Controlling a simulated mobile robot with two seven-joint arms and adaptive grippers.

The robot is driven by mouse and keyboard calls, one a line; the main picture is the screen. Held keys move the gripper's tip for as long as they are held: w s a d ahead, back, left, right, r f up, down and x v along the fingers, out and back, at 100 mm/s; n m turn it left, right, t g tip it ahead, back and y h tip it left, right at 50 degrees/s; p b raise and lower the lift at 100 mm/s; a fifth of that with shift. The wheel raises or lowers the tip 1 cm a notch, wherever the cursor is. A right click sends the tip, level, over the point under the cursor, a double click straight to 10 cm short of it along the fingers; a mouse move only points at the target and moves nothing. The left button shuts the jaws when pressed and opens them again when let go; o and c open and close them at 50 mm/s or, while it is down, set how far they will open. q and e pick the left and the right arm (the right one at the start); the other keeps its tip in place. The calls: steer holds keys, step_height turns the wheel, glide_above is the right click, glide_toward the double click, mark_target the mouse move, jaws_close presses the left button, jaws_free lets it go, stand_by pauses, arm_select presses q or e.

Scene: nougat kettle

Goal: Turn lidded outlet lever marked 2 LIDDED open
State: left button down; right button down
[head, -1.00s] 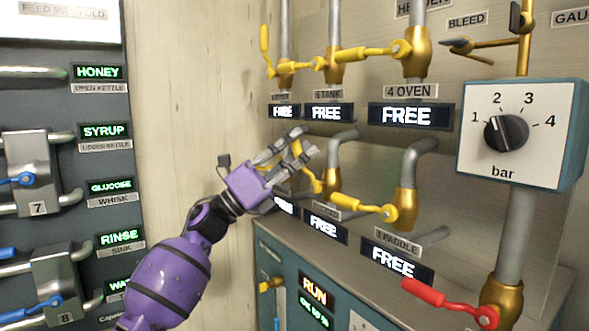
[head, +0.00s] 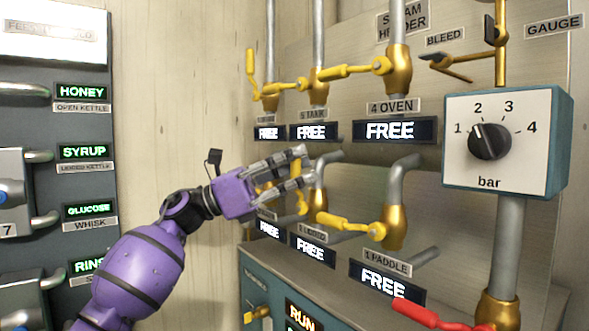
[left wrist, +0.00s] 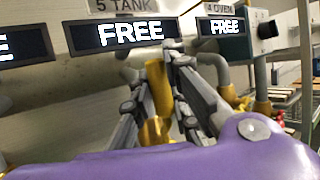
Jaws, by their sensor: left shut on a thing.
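My left gripper (head: 306,166) reaches in from the left with its fingers on either side of a yellow lever handle (head: 297,172). It is shut on this handle, which stands roughly upright beside a brass valve (head: 318,196). In the left wrist view the yellow handle (left wrist: 158,88) shows between the two grey fingers (left wrist: 160,95). The plate in the middle of the lower row (head: 313,232) starts with a blurred text that I cannot read surely; the display below it (head: 313,248) reads FREE. The fingers partly hide the lever and its pivot. My right gripper is not in view.
To the right, another yellow lever (head: 348,225) lies nearly level on a brass valve (head: 397,225). A red lever (head: 425,314) is lower right. The bar dial box (head: 508,145) juts out at right. Upper yellow levers (head: 350,71) sit above. Bare wall is left of the valves.

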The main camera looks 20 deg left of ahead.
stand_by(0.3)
arm_select(q)
steer(key=c, duration=1.7)
jaws_free()
steer(key=shift+d, duration=0.1)
steer(key=v, duration=1.2)
